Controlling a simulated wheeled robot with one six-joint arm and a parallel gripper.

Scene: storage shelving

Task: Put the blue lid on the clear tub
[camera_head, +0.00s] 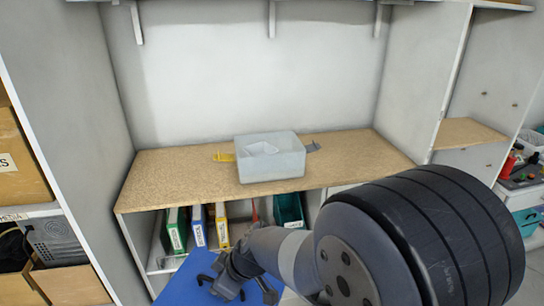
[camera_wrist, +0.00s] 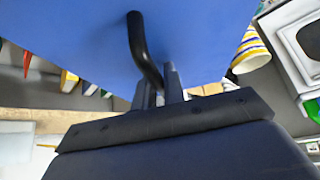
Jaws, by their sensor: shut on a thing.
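The clear tub (camera_head: 272,172) stands upright on the wooden shelf top, open at the top, with something pale inside. The blue lid (camera_head: 180,285) is low in front of the shelf, partly cut off by the bottom edge and partly hidden by my arm. In the wrist view the lid (camera_wrist: 80,35) fills the upper part, with a dark bent handle (camera_wrist: 137,45). My gripper (camera_wrist: 159,88) is shut on that handle; it also shows in the head view (camera_head: 235,285).
The wooden top (camera_head: 170,175) is bare on both sides of the tub. Side walls and a back wall enclose it, with brackets (camera_head: 272,20) above. A striped cup-like thing (camera_wrist: 252,50) shows in the wrist view.

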